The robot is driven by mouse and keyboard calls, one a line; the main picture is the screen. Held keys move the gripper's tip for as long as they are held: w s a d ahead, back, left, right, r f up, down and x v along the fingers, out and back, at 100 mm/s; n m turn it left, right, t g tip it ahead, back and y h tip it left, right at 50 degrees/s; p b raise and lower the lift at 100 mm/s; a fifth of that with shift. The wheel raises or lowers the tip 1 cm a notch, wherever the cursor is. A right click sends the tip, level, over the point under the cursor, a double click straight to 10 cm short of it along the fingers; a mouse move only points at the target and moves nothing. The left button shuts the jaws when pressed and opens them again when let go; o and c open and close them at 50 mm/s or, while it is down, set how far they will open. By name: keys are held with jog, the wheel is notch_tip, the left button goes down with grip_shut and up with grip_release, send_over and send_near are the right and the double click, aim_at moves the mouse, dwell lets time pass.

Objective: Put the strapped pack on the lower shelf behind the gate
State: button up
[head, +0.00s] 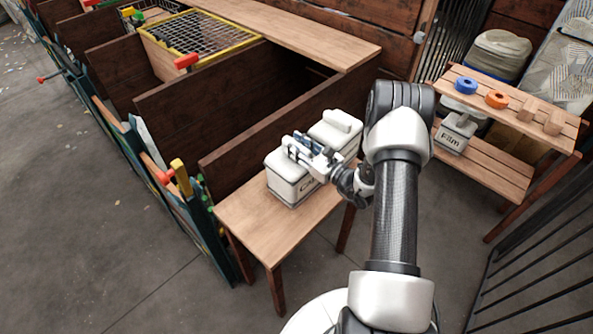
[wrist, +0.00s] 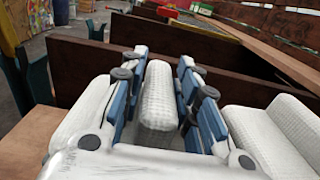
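A white pack (head: 285,186) with dark lettering on its front stands on the wooden bench (head: 245,225); straps cannot be made out. Narrow gaps seem to show beside the roll; contact is unclear. The lower shelf (head: 495,172) of the slatted stand is at the right. Dark barred gates stand at the front right (head: 540,265) and at the back (head: 452,40).
Another white pack (head: 337,131) stands just behind on the bench. A white "Film" box (head: 455,132) sits at the lower shelf's left end. Blue (head: 466,85) and orange (head: 497,99) rings and wooden blocks lie on the upper shelf. Brown partitions (head: 205,95) rise behind the bench.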

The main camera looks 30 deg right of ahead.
grip_shut()
dwell(0.7)
